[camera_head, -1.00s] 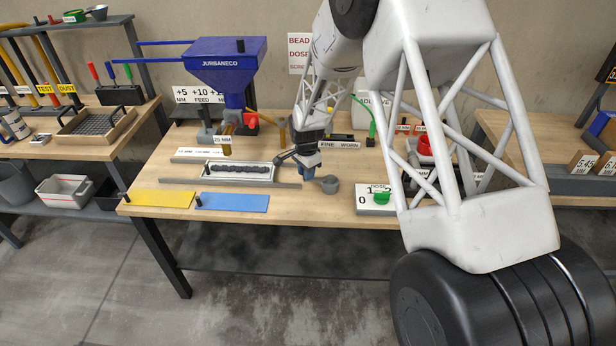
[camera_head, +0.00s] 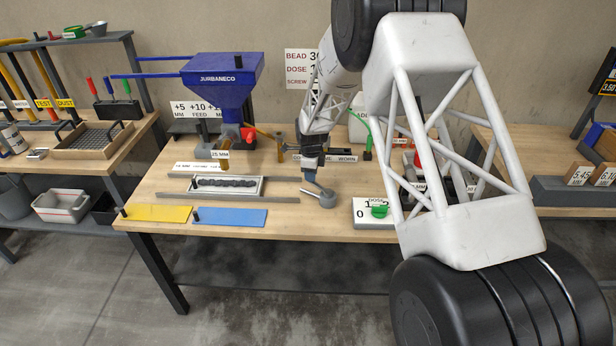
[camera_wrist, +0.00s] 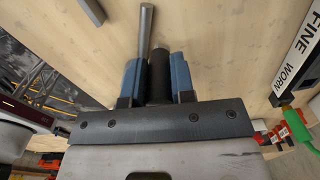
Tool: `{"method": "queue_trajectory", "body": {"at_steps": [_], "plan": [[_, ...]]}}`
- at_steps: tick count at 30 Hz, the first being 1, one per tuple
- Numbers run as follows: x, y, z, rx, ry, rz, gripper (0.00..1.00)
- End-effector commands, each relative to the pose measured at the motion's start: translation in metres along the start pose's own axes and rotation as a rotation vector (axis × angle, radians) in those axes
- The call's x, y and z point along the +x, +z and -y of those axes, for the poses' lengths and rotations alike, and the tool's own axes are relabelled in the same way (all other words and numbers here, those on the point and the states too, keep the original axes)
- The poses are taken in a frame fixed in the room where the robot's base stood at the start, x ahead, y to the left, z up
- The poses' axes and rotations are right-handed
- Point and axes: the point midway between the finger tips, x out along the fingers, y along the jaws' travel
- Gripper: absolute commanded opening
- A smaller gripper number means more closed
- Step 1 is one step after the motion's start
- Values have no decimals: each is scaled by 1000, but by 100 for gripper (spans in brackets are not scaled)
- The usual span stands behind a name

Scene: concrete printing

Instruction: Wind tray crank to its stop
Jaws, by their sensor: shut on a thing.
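My gripper (camera_head: 311,176) is over the bench, just behind the grey round crank hub (camera_head: 328,200). In the wrist view its two blue fingers (camera_wrist: 156,78) are closed on a black upright crank handle (camera_wrist: 160,60). A silver rod (camera_wrist: 146,30) shows beside the handle; in the head view a silver rod (camera_head: 310,192) runs left from the hub. The tray (camera_head: 258,188) lies to the left, pale-rimmed, with a dark lumpy bead in it. It sits on the bench in front of the blue hopper machine (camera_head: 222,85).
A yellow plate (camera_head: 157,213) and a blue plate (camera_head: 229,217) lie along the bench's front edge. A dial box with a green knob (camera_head: 379,211) stands right of the crank. A green-nozzled bottle and a FINE/WORN label strip (camera_wrist: 300,50) are near my gripper.

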Motion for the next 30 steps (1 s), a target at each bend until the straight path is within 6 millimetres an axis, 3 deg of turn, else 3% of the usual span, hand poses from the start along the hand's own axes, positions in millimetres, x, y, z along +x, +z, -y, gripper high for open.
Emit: {"method": "queue_trajectory", "body": {"at_steps": [24, 25, 30], "plan": [[-1, -7, 10, 2, -2, 1, 0], [-1, -7, 10, 2, -2, 1, 26], [-1, -7, 10, 2, -1, 0, 48]]}}
